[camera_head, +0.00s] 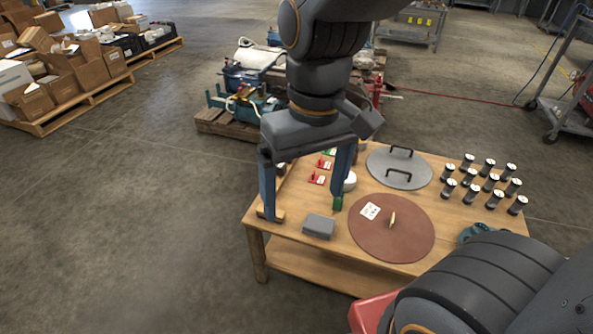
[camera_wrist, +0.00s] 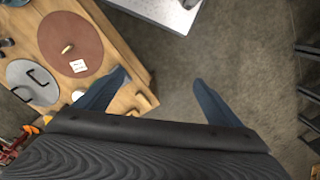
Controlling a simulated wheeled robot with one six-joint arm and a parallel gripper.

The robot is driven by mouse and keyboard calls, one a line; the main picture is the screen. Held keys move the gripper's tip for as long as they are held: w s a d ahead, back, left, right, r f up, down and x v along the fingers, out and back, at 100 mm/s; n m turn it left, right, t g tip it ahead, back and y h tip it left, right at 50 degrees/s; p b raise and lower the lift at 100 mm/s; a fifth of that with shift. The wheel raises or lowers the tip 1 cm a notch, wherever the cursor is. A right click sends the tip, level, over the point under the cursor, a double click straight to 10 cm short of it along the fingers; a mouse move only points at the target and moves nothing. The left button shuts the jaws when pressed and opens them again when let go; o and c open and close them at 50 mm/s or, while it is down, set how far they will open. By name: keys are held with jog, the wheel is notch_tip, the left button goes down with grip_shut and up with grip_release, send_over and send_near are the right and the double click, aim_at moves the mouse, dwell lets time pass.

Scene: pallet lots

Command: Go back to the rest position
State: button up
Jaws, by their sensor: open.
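My gripper (camera_head: 303,212) hangs over the left end of a wooden table (camera_head: 300,268) with its two blue fingers spread wide. Nothing is between the fingers. In the wrist view the fingers (camera_wrist: 160,78) also stand apart, one over the table edge and the other over bare floor. A grey block (camera_head: 319,226) lies just to the right of and below the gap between the fingers in the head view. A brown round disc (camera_head: 392,240) with a small knob and a white card lies further right. The fingers partly hide small things behind them.
A grey round lid (camera_head: 405,173) with two black handles and several dark cylinders (camera_head: 490,178) stand on the table. Small red items (camera_head: 318,178) lie behind the gripper. Loaded pallets (camera_head: 62,117) stand far left. The floor (camera_head: 130,240) left of the table is clear.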

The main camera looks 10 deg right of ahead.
jog(key=d+r+m+p, duration=0.2)
jog(key=d+r+p, duration=0.7)
jog(key=p, duration=0.8)
jog(key=shift+r+m+h, duration=0.25)
jog(key=shift+m+h, duration=0.05)
jog(key=shift+m, duration=0.1)
